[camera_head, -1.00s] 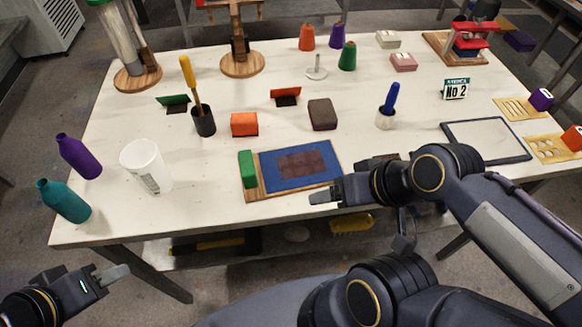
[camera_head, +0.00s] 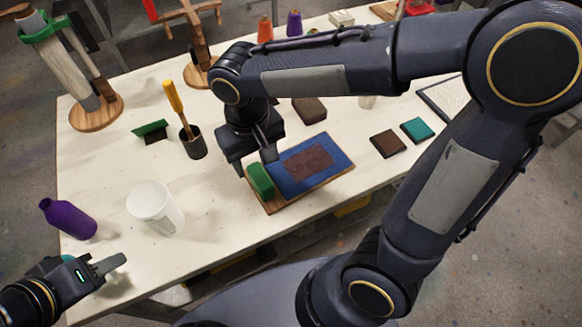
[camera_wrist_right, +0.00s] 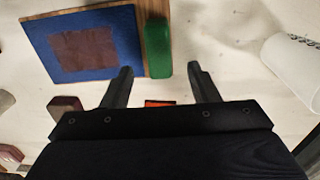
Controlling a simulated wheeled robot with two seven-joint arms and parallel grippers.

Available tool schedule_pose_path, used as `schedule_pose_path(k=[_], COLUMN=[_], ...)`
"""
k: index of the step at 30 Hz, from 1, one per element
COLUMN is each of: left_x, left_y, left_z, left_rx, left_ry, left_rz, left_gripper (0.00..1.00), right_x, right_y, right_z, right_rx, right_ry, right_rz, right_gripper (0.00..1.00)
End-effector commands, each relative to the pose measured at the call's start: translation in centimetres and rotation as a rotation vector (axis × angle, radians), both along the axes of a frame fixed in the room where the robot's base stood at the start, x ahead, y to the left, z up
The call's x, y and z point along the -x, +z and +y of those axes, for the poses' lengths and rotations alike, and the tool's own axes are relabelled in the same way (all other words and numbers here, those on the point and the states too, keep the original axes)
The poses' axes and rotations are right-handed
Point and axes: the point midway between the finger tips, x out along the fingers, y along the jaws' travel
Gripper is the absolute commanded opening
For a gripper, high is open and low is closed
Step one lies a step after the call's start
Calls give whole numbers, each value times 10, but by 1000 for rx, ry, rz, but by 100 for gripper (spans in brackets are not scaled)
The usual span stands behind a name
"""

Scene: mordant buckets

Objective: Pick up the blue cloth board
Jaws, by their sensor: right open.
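The blue cloth board (camera_head: 335,158) lies flat on the table, a blue cloth with a dark brown patch on a wooden board. A green block (camera_head: 261,181) sits along its left end. In the right wrist view the board (camera_wrist_right: 120,22) is at the upper left, and the green block (camera_wrist_right: 158,48) is just beyond the fingers. My right gripper (camera_head: 254,164) is open and empty, pointing down above the table near the green block; the fingers (camera_wrist_right: 160,85) show apart in the wrist view. My left gripper (camera_head: 108,265) is at the lower left, away from the board; its jaw gap is unclear.
A dark pot (camera_head: 193,145) with a yellow-handled tool is behind. Brown (camera_head: 387,144) and teal (camera_head: 417,129) squares lie to the right. The table front between cup and board is clear.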

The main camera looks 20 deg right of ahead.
Motion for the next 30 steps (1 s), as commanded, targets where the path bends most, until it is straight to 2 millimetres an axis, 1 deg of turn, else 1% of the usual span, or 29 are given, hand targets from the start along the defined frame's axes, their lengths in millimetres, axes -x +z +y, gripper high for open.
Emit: schedule_pose_path(k=[1, 5, 9, 12, 15, 21, 22, 23, 30], left_x=[0, 0, 0, 0, 0, 0, 0, 0, 0], left_y=[0, 2, 5, 4, 4, 4, 4, 4, 4], left_z=[0, 0, 0, 0, 0, 0, 0, 0, 0], left_rx=[0, 0, 0, 0, 0, 0, 0, 0, 0], left_ry=[0, 0, 0, 0, 0, 0, 0, 0, 0], left_rz=[0, 0, 0, 0, 0, 0, 0, 0, 0], left_gripper=[36, 36, 36, 36, 36, 36, 36, 36, 36], right_x=[1, 2, 5, 4, 4, 4, 4, 4, 4], right_y=[-7, -21, -43, -56, -62, -62, -62, -62, -62], right_z=[-1, -1, -3, -2, -2, -2, -2, -2, -2], right_rx=[1, 0, 1, 0, -2, -2, -2, -2, -3], right_ry=[0, 0, 0, 0, 1, 0, 0, 0, 0], right_rz=[3, 4, 7, 4, 1, 0, 0, 0, 0], right_gripper=[55, 55, 55, 55, 55, 55, 53, 49, 18])
